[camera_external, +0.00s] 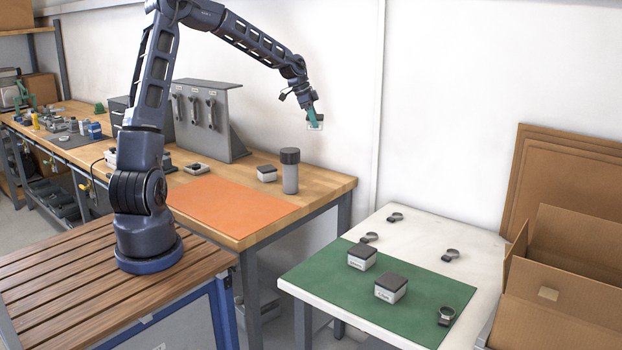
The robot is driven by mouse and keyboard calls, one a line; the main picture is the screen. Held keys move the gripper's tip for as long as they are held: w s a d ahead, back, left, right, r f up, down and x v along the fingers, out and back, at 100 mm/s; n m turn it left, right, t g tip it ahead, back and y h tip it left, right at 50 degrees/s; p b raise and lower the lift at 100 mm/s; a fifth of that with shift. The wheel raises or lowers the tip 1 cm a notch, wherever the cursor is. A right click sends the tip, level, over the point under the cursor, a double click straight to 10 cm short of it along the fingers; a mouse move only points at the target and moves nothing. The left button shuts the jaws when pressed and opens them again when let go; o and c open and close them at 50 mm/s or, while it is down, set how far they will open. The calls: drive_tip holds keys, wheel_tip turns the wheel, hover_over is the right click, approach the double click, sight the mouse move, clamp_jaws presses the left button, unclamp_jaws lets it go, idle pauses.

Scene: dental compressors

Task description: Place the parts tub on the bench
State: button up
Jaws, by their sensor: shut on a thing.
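My gripper (312,113) is raised high in front of the white wall, above and to the right of the wooden bench's far end. It is shut on a small pale, see-through thing with teal on it, which I take as the parts tub (316,126); its outline is faint against the wall. The wooden bench (318,185) carries an orange mat (230,205). A white-topped table (475,240) with a green mat (330,281) stands at the right; I cannot tell which surface the task calls the bench.
Two similar boxes (391,289) and several clamp rings (447,315) occupy the white table.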

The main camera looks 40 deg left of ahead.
drive_tip(key=s+a+r+n+y, duration=0.15)
drive_tip(key=s+a, duration=0.35)
drive_tip(key=a, duration=0.5)
drive_tip(key=s+a+n+t, duration=0.15)
drive_tip(key=s+a, duration=0.25)
drive_tip(key=a, duration=0.5)
drive_tip(key=s+a+r+n+g, duration=0.15)
drive_tip(key=s+a, duration=0.35)
drive_tip(key=a, duration=0.5)
drive_tip(key=s+a+f+n+t+y, duration=0.1)
drive_tip(key=s+a+f+n, duration=0.15)
drive_tip(key=s+a, duration=0.75)
drive_tip(key=s+a+f+n+t+y, duration=0.15)
drive_tip(key=s+a+n, duration=0.4)
drive_tip(key=s, duration=0.95)
drive_tip(key=shift+m+g, duration=0.45)
drive_tip(key=shift+m, duration=0.4)
drive_tip(key=f, duration=1.3)
drive_tip(key=a+f, duration=0.1)
drive_tip(key=f, duration=0.6)
drive_tip(key=shift+w+f, duration=0.1)
drive_tip(key=shift+f, duration=0.05)
drive_tip(key=shift+f, duration=0.1)
drive_tip(key=o, duration=1.1)
